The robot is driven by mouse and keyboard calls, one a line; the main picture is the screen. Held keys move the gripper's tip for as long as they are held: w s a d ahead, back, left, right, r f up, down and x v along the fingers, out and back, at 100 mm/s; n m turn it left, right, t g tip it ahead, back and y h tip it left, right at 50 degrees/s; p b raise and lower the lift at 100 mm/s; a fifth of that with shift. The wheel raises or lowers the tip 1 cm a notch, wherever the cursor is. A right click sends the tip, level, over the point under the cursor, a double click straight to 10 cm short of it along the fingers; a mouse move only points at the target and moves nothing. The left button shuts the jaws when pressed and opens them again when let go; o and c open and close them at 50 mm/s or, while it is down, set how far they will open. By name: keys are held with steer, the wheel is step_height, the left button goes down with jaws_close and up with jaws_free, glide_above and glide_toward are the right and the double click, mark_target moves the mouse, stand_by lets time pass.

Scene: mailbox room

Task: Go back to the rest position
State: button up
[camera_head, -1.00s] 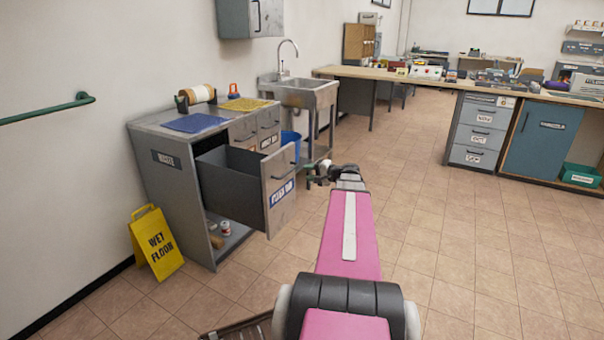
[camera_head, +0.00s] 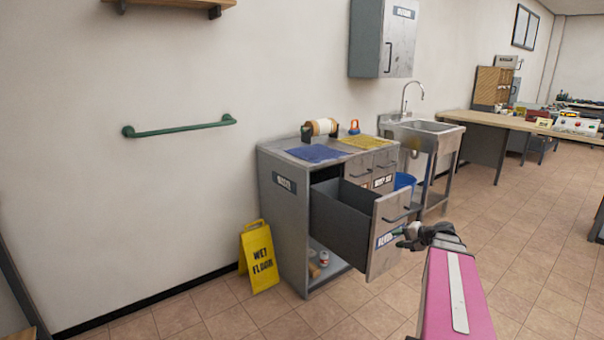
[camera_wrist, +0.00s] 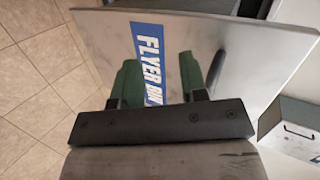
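My gripper (camera_head: 404,238) is in front of the open drawer's front panel (camera_head: 392,232), at the lower right of the head view. In the wrist view my gripper (camera_wrist: 158,80) shows two green fingers spread apart with nothing between them. Behind them is the drawer front (camera_wrist: 235,60) with a blue label (camera_wrist: 150,55) reading "FLYER BIN". Whether the fingertips touch the panel cannot be told. The drawer (camera_head: 343,222) is pulled out of the grey cabinet (camera_head: 283,225) and looks empty from here.
A yellow wet floor sign (camera_head: 259,257) stands left of the cabinet. A sink (camera_head: 430,127) and a blue bin (camera_head: 404,181) are to its right. A green wall rail (camera_head: 180,129) is at left. A tan tiled floor (camera_head: 520,230) lies open at right.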

steer(key=s+a+f+n+g+h, duration=0.4)
steer(key=s+a+f, duration=0.2)
steer(key=a, duration=0.4)
steer(key=s+a+f+n+g+h, duration=0.4)
steer(key=s+a+f+h, duration=0.1)
steer(key=s+a, duration=0.3)
steer(key=shift+s+a+f+g, duration=0.3)
steer(key=shift+a+f, duration=0.4)
steer(key=shift+a, duration=0.2)
